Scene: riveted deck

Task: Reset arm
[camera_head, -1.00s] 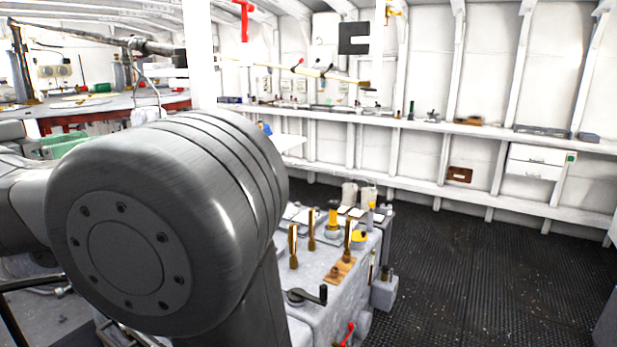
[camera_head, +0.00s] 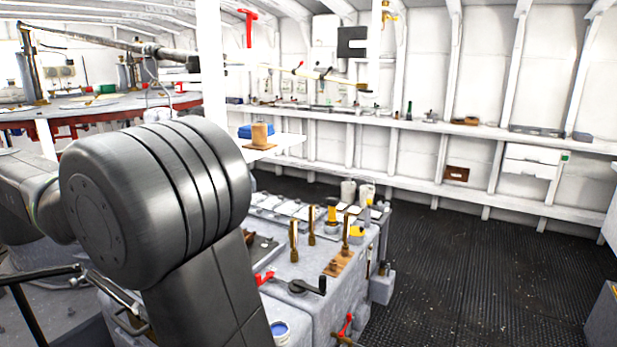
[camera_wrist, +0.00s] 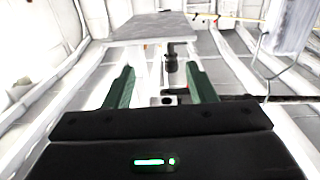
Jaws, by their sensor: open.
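My gripper (camera_wrist: 162,88) shows in the wrist view with its two green fingers spread apart. It is open, and nothing is held between the fingers. Beyond the fingers are a dark cylindrical fitting and a pale flat panel (camera_wrist: 150,27). In the head view my arm fills the left foreground, and the gripper itself is not seen there.
A grey machine bench (camera_head: 318,318) with brass levers stands right of my arm. A small white shelf (camera_head: 285,143) holds a wooden block (camera_head: 259,135) and a blue item. A long wall shelf (camera_head: 480,130) runs behind. The dark ribbed floor (camera_head: 470,270) at right is clear.

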